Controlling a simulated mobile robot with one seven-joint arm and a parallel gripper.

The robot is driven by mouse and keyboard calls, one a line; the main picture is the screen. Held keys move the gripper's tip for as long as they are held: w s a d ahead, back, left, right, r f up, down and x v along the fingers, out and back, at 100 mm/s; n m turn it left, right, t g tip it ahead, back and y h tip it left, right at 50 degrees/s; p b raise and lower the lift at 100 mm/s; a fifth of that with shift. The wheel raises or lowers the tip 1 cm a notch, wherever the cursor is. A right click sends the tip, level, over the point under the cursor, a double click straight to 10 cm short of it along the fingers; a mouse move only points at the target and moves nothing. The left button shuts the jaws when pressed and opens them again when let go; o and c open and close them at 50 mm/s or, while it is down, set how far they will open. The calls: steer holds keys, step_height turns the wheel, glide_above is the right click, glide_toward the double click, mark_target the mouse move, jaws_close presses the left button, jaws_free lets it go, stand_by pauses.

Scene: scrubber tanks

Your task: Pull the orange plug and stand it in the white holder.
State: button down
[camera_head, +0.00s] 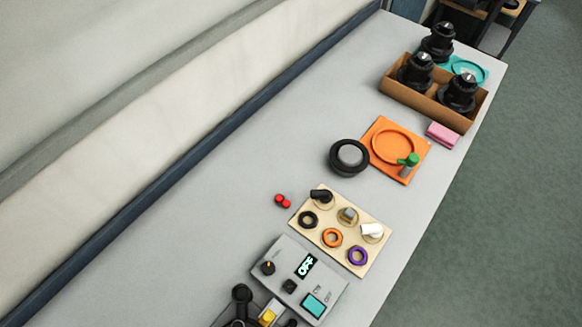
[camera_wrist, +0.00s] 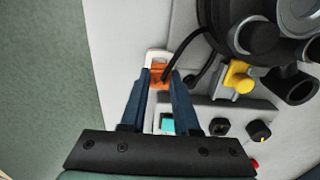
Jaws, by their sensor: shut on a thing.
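In the wrist view, my gripper (camera_wrist: 161,82) is shut on the orange plug (camera_wrist: 160,72), its two blue fingers on either side of it. A black cable runs from the plug up and right toward a dark round body. A white rounded part (camera_wrist: 157,55), which looks like the white holder, shows right behind and around the plug. I cannot tell whether the plug is inside it, touching it or just in front of it. The plug's lower end is hidden. My gripper, the plug and the holder do not show in the head view.
A grey control box (camera_head: 285,297) reading OFF, also in the wrist view (camera_wrist: 200,108), is near the plug. A yellow part (camera_wrist: 239,76) and dark round body (camera_wrist: 222,15) stand right of it. A beige board (camera_head: 302,228) and brown crate (camera_head: 407,96) lie farther along the table.

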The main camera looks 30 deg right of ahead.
steer(key=shift+f, duration=0.15)
steer(key=shift+f+b, duration=0.8)
steer(key=shift+f, duration=0.15)
steer(key=shift+c, duration=0.4)
jaws_free()
step_height(320, 180, up, 6)
steer(key=p, duration=0.6)
steer(key=shift+r, duration=1.3)
